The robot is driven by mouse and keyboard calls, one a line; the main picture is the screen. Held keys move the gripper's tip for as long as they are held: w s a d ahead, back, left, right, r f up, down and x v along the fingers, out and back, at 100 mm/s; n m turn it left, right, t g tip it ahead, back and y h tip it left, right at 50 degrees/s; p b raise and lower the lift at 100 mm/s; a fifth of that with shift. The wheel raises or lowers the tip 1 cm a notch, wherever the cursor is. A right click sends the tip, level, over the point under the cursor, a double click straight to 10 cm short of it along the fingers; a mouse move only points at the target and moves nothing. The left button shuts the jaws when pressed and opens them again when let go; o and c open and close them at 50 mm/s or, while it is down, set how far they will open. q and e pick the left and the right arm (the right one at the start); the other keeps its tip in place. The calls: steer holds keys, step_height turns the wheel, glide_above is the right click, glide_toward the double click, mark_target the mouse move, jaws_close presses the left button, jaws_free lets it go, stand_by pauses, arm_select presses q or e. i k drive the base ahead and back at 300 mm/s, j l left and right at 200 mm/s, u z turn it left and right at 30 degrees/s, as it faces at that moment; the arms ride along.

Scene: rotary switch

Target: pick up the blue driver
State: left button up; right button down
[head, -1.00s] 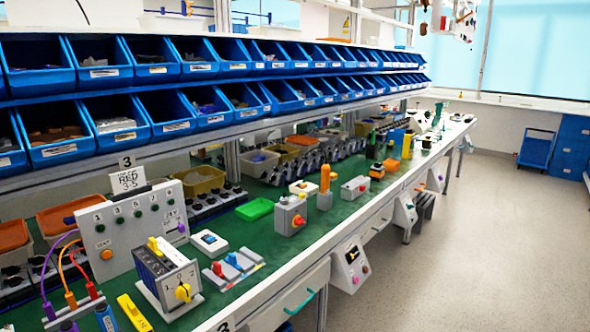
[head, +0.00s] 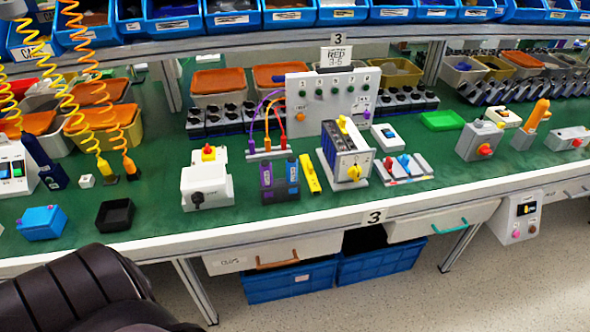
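A slim blue tool (head: 292,172) stands upright in a dark holder (head: 280,196) near the front of the green bench, beside a purple one (head: 266,174). A larger dark blue tool (head: 40,155) leans at the far left of the bench. The frame does not make clear which of these is the blue driver. Neither of my grippers shows. A dark part of my own body fills the bottom left corner, well short of the holder.
A yellow tool (head: 310,174) lies right of the holder, then a rotary switch box (head: 345,155) with a yellow knob. A white switch box (head: 206,185) stands left. Coiled cords (head: 85,90) hang at left.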

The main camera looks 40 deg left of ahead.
mark_target(291, 162)
steer(key=k+j+u, duration=0.1)
steer(key=j+u, duration=0.85)
steer(key=k+j, duration=0.05)
steer(key=j, duration=0.05)
